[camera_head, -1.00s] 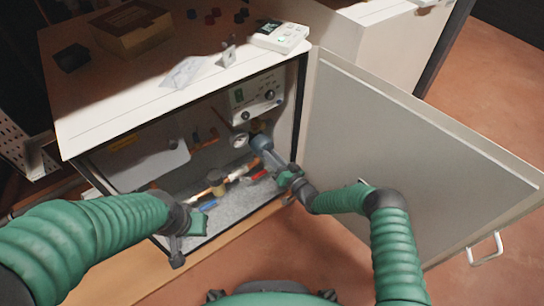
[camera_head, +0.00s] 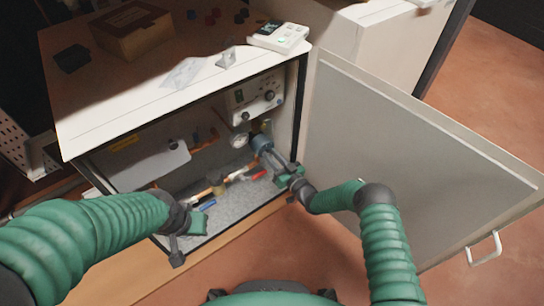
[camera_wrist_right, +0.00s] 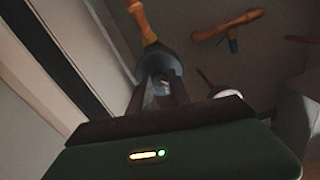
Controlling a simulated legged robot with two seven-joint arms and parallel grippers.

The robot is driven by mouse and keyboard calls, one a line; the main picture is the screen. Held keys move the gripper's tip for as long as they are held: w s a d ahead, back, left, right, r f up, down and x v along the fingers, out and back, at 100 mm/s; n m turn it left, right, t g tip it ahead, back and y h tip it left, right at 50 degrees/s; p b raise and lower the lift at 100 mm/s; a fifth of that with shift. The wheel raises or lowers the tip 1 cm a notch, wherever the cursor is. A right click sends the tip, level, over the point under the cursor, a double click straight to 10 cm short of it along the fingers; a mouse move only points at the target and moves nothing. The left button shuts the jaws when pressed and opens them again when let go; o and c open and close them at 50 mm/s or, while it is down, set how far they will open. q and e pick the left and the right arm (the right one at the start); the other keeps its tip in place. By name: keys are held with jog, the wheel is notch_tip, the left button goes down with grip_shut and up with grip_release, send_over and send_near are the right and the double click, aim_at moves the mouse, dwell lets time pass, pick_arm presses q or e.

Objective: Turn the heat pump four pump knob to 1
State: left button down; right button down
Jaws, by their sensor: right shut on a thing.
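The heat pump cabinet (camera_head: 110,115) stands open, its door swung to the right. Inside, a blue-grey pump (camera_head: 262,143) sits on copper piping below a white control panel (camera_head: 252,100) with dark knobs. My right gripper (camera_head: 272,158) reaches into the cabinet at the pump. In the right wrist view the gripper (camera_wrist_right: 160,90) has its fingers shut on the pump's knob at the front of the pump (camera_wrist_right: 158,62); the fingers hide most of the knob, so its setting cannot be read. My left gripper (camera_head: 176,250) hangs low outside the cabinet's front left; its fingers are unclear.
A round gauge (camera_head: 238,141) and pipes with red and blue handles (camera_head: 208,204) are left of and below the right gripper. The open door (camera_head: 420,160) stands close to my right arm. A white device (camera_head: 280,37) and a box (camera_head: 132,30) lie on top.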

jog(key=shift+d+f, duration=0.1)
jog(key=shift+f, duration=0.05)
jog(key=c, duration=1.2)
grip_release()
jog(key=p+v, duration=0.7)
jog(key=v, duration=0.9)
jog(key=shift+s+d, duration=0.25)
jog(key=shift+s, duration=0.1)
